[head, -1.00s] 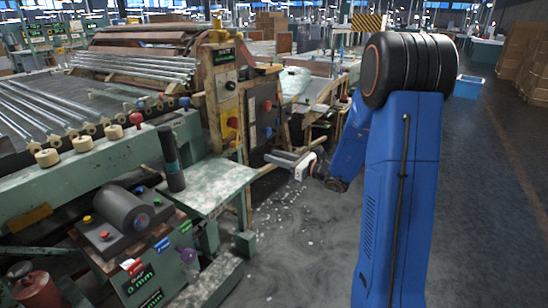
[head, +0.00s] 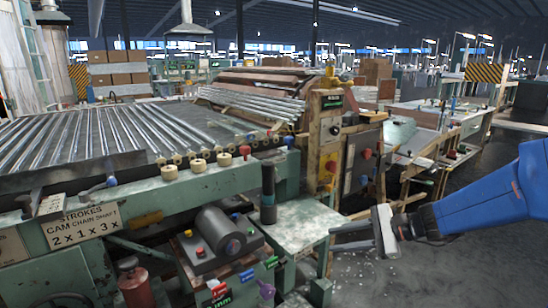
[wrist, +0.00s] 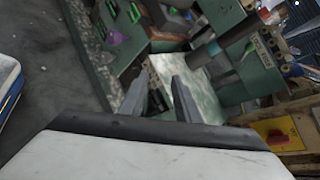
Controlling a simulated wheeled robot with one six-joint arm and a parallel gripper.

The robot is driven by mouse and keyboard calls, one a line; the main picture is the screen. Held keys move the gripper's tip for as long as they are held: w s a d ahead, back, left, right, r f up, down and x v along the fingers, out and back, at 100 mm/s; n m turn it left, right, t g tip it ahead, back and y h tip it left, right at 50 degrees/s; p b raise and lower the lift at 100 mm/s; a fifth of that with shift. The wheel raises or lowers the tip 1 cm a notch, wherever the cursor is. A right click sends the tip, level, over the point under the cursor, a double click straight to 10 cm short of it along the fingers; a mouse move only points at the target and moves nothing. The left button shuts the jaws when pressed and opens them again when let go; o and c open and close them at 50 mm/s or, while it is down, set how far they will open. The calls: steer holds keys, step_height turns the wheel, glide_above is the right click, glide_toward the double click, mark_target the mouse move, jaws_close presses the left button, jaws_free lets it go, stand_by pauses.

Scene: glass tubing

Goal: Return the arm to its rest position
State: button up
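My blue arm (head: 490,200) enters the head view from the right edge and reaches left, roughly level. My gripper (head: 338,237) is at its end, a white and grey body with two grey fingers pointing left. The fingers are apart and nothing is between them. In the head view they appear in front of the right end of the small green side table (head: 305,217); I cannot tell the exact distance. In the wrist view the two fingers (wrist: 160,88) stand apart with the tilted green machine behind them. The rest of my arm is out of view.
The green roller machine (head: 130,190) with glass tubes (head: 85,135) fills the left. A black cylinder (head: 268,195) stands on the side table. A wooden control panel (head: 327,140) is behind the gripper. Grey floor with white fragments (head: 360,275) lies below. Red tank (head: 135,287) at lower left.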

steer(key=s+a+n+g+h, duration=0.15)
steer(key=s+n, duration=0.25)
steer(key=s, duration=0.5)
steer(key=s+d+f+n+t+h, duration=0.1)
steer(key=s+d+n+h, duration=0.9)
steer(key=s, duration=0.4)
steer(key=shift+s+d+n, duration=0.35)
steer(key=shift+d+n, duration=0.25)
steer(key=shift+d, duration=0.5)
steer(key=shift+a+f+t, duration=0.1)
steer(key=shift+a+t, duration=0.05)
steer(key=shift+t, duration=0.1)
stand_by(1.4)
